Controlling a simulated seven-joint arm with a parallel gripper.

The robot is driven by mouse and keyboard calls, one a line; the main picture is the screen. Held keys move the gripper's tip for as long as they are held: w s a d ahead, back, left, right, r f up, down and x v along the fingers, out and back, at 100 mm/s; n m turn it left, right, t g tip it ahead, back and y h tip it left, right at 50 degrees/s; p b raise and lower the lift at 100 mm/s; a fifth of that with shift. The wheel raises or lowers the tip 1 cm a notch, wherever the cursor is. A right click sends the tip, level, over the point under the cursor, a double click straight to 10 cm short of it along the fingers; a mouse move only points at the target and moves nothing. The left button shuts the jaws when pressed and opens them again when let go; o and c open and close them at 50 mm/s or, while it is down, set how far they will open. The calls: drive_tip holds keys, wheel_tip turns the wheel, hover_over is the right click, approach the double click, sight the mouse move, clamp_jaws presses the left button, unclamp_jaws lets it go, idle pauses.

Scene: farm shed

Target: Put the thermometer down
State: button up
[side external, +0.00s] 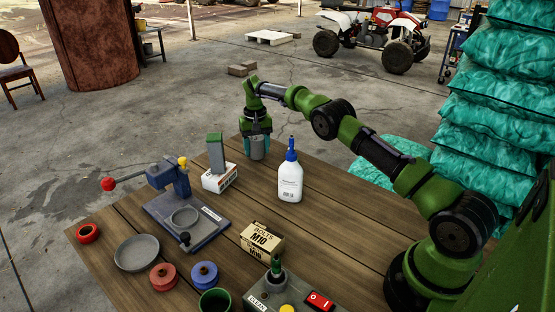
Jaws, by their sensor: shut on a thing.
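My gripper (257,153), with teal fingers, points down at the far edge of the wooden table. It is shut on a small grey, rounded thing, which I take to be the thermometer (257,147). The fingers cover its sides, and its markings are too small to read. Its lower end is close to the tabletop (330,213); I cannot tell whether it touches.
A white bottle with a blue cap (290,180) stands right of my gripper. A white box with a grey-green block (217,160) is to the left. A blue press (185,210), grey dish (137,253), bolts box (262,239) and switch box (285,293) stand nearer.

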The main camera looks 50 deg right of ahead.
drive_tip(key=shift+f, duration=0.65)
drive_tip(key=o, duration=1.2)
drive_tip(key=shift+c, duration=0.2)
